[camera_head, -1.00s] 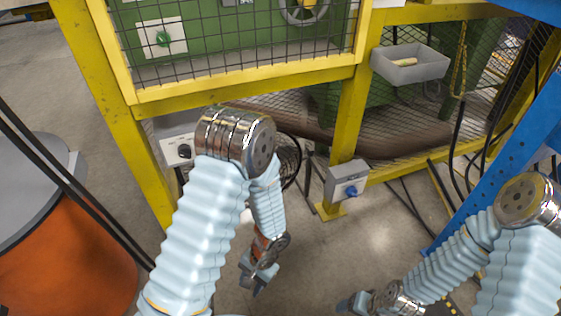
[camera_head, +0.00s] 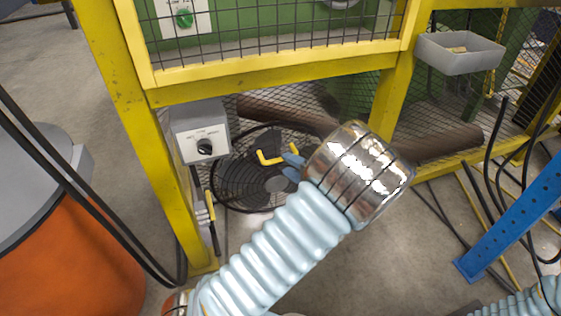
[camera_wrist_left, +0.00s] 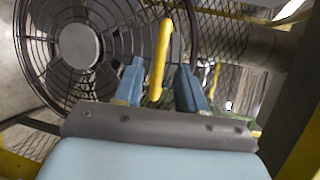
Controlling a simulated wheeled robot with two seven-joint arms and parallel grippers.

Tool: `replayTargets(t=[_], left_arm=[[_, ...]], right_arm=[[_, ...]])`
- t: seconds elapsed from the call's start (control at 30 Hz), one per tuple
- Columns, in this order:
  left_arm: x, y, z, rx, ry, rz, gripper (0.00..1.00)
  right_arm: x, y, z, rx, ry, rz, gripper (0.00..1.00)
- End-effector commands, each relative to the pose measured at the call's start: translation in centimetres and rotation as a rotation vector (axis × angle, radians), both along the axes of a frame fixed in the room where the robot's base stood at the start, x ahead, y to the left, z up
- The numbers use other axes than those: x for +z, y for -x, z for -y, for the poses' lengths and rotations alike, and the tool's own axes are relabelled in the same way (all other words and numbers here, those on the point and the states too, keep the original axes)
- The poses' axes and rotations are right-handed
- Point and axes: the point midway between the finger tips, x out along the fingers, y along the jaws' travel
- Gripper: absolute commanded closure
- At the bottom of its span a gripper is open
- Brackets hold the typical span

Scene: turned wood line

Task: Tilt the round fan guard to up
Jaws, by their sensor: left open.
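The round fan guard (camera_head: 240,182) is a black wire cage with a grey hub, low beside the yellow post in the head view. It fills the upper left of the left wrist view (camera_wrist_left: 82,45). A bent yellow handle (camera_head: 268,160) stands at its edge. In the left wrist view the handle (camera_wrist_left: 161,52) rises between the two blue fingers of my left gripper (camera_wrist_left: 160,82), which is open around it. Contact cannot be told. In the head view my left wrist hides the guard's right side and most of the gripper. My right gripper is out of frame.
A grey switch box (camera_head: 201,130) with a black knob sits on the yellow frame (camera_head: 128,95) left of the fan. Brown pipe (camera_head: 440,145) runs behind. A grey tray (camera_head: 460,52) hangs at upper right. An orange drum (camera_head: 60,255) stands at left.

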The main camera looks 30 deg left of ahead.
Motion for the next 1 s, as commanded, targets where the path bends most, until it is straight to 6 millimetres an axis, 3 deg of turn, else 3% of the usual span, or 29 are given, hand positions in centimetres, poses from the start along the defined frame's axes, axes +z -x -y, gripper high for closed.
replayTargets(t=[0.1, 0.23, 0.63, 0.9, 1.0], left_arm=[[-0.6, -0.6, -2.2, 0.003, 0.001, -0.001, 0.6], [-0.8, -1.2, -3.8, 0.002, 0.001, -0.001, 0.6], [-0.9, -1.5, -4.7, 0.0, 0.002, -0.002, 0.6], [-1.0, -1.5, -4.6, 0.0, 0.002, -0.002, 1.0], [-1.0, -1.5, -4.6, 0.0, 0.002, -0.002, 1.0]], right_arm=[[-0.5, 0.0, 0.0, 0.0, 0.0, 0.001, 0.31], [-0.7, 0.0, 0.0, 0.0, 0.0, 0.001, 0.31], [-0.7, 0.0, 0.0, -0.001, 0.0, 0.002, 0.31], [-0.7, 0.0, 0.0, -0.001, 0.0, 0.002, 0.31], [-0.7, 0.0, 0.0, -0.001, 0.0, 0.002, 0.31]])
